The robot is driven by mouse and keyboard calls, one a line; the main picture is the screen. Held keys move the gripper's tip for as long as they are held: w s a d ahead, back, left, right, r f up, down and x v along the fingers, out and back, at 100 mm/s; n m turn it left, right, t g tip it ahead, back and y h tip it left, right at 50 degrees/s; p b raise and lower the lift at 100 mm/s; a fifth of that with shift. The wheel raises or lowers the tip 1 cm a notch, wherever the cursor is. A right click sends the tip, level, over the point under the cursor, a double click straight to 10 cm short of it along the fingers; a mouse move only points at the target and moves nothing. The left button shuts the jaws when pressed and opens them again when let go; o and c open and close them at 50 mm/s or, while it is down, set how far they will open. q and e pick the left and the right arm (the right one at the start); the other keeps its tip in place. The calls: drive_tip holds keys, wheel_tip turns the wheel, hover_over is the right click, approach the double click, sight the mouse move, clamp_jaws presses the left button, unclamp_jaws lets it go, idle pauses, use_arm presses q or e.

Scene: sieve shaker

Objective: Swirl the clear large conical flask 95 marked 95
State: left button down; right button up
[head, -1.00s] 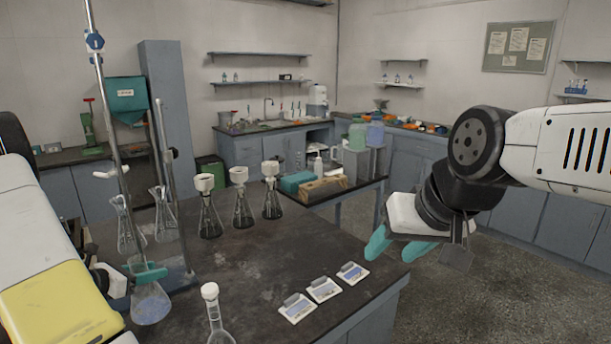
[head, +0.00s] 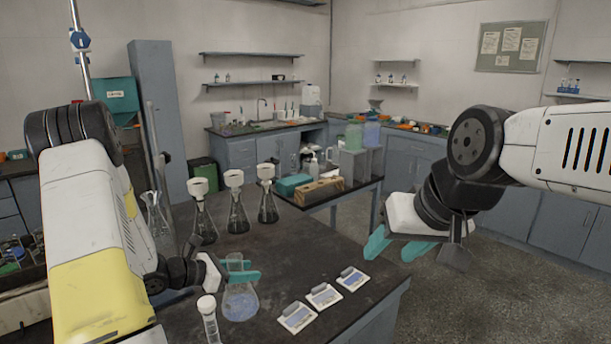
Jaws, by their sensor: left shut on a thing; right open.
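A clear conical flask (head: 240,303) with pale blue liquid is in the head view, just above or on the dark bench; I cannot tell which. Its marking cannot be read. My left gripper (head: 238,272), with teal fingers, is shut around the flask's neck, and the flask looks nearly upright. My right gripper (head: 388,248) is open and empty, past the bench's right edge.
A white-capped vessel (head: 208,318) stands close to the flask's left. Several flasks with white funnels (head: 235,205) stand behind it. Three small cards or devices (head: 323,295) lie to the right. The bench (head: 300,258) between is clear.

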use_arm(q)
drive_tip(key=shift+d+r, duration=0.1)
drive_tip(key=shift+d, duration=0.25)
drive_tip(key=shift+r, duration=2.4)
drive_tip(key=shift+d, duration=0.15)
